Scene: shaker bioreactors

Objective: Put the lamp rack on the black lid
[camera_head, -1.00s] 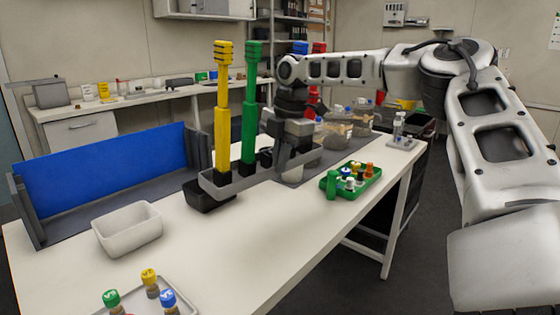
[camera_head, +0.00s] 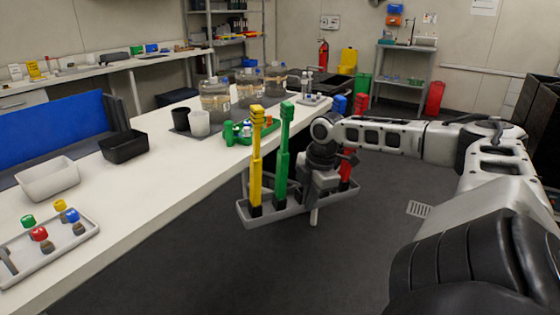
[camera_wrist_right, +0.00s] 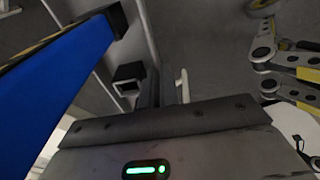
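The lamp rack is a long grey tray (camera_head: 290,212) with upright yellow (camera_head: 256,160), green (camera_head: 283,150), blue and red lamps. It hangs over the floor in front of the bench, clear of it and roughly level. My right gripper (camera_head: 312,196) is shut on the middle of the rack; its fingertips are partly hidden. In the right wrist view a large blue lamp (camera_wrist_right: 55,85) crosses the left side, close to the camera. I cannot make out a black lid for certain. My left gripper is not in view.
The white bench (camera_head: 150,185) carries a black bin (camera_head: 123,146), a white bin (camera_head: 48,178), a tray of coloured-cap vials (camera_head: 60,245) and large clear bottles (camera_head: 214,95). A dark crate (camera_head: 540,110) stands at the right edge. Open floor lies between them.

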